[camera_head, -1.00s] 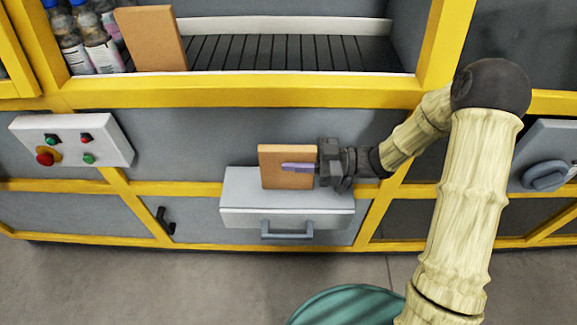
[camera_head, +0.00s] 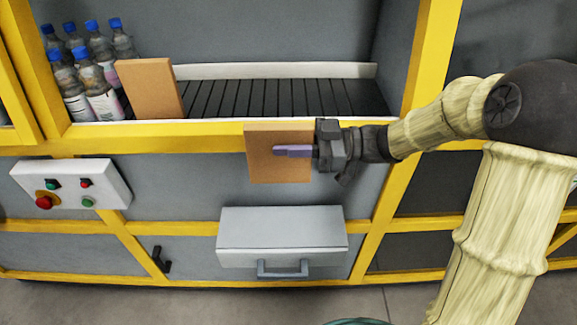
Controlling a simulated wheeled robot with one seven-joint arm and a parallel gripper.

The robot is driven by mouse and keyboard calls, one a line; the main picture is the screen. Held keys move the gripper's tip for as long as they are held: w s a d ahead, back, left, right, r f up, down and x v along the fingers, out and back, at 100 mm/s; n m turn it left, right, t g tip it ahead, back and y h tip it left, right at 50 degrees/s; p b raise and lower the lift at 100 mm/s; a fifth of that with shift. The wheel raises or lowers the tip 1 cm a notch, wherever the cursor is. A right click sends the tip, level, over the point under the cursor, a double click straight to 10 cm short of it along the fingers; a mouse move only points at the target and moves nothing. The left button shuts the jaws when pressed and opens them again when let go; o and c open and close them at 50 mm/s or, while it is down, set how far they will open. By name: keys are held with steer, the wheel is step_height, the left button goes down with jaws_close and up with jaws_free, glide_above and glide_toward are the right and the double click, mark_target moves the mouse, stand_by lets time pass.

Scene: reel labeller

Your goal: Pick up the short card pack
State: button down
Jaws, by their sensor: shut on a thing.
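A brown card pack (camera_head: 280,170) hangs upright in front of the yellow rail, above the grey drawer box and clear of its top. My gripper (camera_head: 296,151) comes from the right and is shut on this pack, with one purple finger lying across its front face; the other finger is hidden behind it. A second brown pack (camera_head: 149,88), which looks taller, stands tilted at the left end of the conveyor.
Several blue-capped bottles (camera_head: 92,70) stand left of the taller pack. The slatted conveyor (camera_head: 270,98) is bare to its right. The grey drawer box (camera_head: 282,230) has an empty top. A button panel (camera_head: 70,184) is at the left.

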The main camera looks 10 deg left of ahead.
step_height(320, 180, up, 10)
steer(key=shift+f+p, duration=0.25)
steer(key=shift+p, duration=0.4)
steer(key=shift+f, duration=0.1)
